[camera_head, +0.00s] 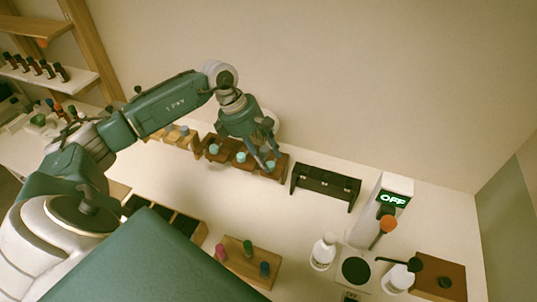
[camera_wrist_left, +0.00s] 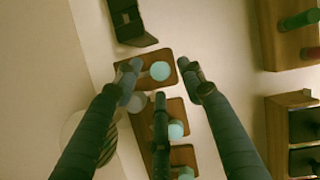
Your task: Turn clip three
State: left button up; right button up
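A row of brown wooden blocks with teal round tops stands along the wall; I take these tops for the clips. The rightmost clip (camera_head: 270,164) also shows in the left wrist view (camera_wrist_left: 159,71). The middle clip (camera_head: 241,158) and the left clip (camera_head: 214,148) stand beside it. My left gripper (camera_head: 266,157) points down over the rightmost block. In the left wrist view its fingers (camera_wrist_left: 166,79) are spread, with the rightmost teal top between the outer two tips. Whether a finger touches it, I cannot tell. My right gripper is not in view.
A black rack (camera_head: 326,184) stands just right of the row. A white device (camera_head: 394,190) reading OFF is farther right, near white bottles (camera_head: 323,252). A wooden block with coloured caps (camera_head: 235,262) is in front. The white table between is clear.

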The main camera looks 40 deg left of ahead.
aim_at(272, 163)
pick_arm(q)
jog(key=shift+x, duration=1)
grip_shut()
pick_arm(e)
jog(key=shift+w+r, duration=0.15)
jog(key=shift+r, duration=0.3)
